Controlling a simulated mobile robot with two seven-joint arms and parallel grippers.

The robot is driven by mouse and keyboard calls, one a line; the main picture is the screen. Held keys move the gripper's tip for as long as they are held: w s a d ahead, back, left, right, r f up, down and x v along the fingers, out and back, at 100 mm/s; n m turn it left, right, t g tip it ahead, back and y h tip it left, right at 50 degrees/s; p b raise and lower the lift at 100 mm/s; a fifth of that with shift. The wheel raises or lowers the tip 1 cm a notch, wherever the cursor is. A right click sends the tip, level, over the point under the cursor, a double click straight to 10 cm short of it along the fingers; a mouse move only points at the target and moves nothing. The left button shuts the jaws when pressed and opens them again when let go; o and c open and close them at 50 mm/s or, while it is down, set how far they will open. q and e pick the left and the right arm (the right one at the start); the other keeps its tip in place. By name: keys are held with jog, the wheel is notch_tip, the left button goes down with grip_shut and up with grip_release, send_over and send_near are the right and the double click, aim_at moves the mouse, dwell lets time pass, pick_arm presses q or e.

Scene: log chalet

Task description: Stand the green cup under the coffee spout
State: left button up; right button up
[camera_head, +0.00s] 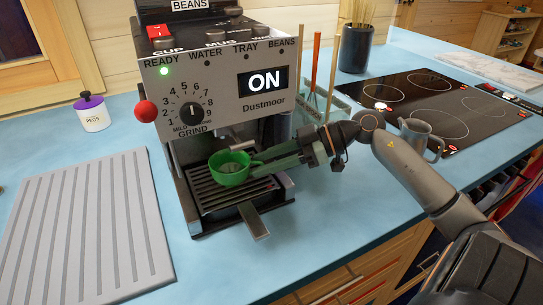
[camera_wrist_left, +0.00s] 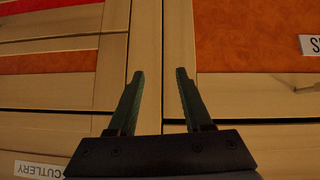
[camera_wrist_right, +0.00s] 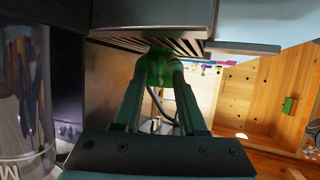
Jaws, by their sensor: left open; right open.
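The green cup (camera_head: 231,168) stands upright on the slatted drip tray (camera_head: 214,197) of the coffee machine (camera_head: 218,88), below its front panel. The spout is hidden behind the panel, so I cannot tell whether the cup is exactly beneath it. My right gripper (camera_head: 262,168) reaches in from the right and is open, its fingertips at the cup's handle side. In the right wrist view the cup (camera_wrist_right: 158,66) shows between and beyond the open fingertips (camera_wrist_right: 159,82); contact is unclear. My left gripper (camera_wrist_left: 160,76) is open and empty in front of wooden cabinet fronts.
A grey ribbed board (camera_head: 92,228) lies left of the machine, with a white purple-lidded jar (camera_head: 91,111) behind it. To the right are a rack with sticks (camera_head: 315,75), a grey jug (camera_head: 420,138) and a black hob (camera_head: 440,105). Blue counter in front is clear.

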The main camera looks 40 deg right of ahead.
jog(key=v, duration=1.2)
jog(key=shift+r, duration=0.2)
dwell(0.9)
